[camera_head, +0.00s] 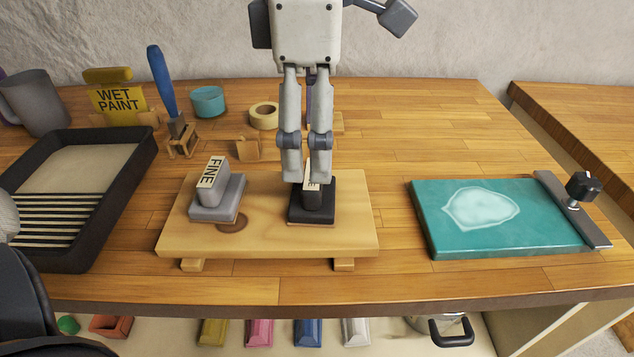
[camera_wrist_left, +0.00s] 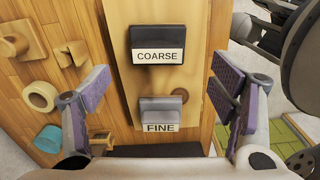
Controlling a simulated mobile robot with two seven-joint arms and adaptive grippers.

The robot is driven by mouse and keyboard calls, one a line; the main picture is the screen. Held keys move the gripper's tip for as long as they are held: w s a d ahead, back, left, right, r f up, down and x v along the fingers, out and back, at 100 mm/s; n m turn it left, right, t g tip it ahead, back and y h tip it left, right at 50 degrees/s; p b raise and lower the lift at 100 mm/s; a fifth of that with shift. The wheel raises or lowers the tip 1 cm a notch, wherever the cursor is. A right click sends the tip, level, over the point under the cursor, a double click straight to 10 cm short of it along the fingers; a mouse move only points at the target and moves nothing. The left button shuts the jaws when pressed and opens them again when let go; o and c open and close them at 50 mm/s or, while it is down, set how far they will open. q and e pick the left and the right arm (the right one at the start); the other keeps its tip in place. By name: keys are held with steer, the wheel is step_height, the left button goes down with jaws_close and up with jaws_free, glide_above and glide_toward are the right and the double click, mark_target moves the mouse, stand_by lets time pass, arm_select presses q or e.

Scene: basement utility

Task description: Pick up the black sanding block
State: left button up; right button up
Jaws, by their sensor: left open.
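The black sanding block (camera_head: 325,211) sits on the right part of a raised wooden board (camera_head: 265,238). In the left wrist view, the black block (camera_wrist_left: 145,36) shows its COARSE label. My left gripper (camera_head: 306,178) hangs fingers down above the block and hides much of its labelled handle in the head view. In the left wrist view the purple-padded fingers (camera_wrist_left: 163,82) are wide apart with nothing held; the block appears between their lines, farther up the picture. Whether a finger touches it I cannot tell. My right gripper is not in view.
A grey sanding block (camera_head: 221,203) labelled FINE stands on the same board, left of the black one. A black paint tray (camera_head: 62,247) lies left of the board, and a teal board (camera_head: 440,232) with a clamp lies right. Tape (camera_head: 264,116) and a brush (camera_head: 163,82) are behind.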

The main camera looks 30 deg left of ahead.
arm_select(q)
step_height(320, 180, down, 6)
steer(key=shift+w+f, duration=0.15)
steer(key=c, duration=1.4)
steer(key=shift+o, duration=0.2)
step_height(320, 180, up, 3)
steer(key=shift+f, duration=0.1)
steer(key=s+d+r, duration=0.7)
steer(key=s+r, duration=0.3)
steer(key=s, duration=0.1)
steer(key=shift+s+d+r, duration=0.15)
steer(key=shift+s+d, duration=0.15)
steer(key=shift+d, duration=0.1)
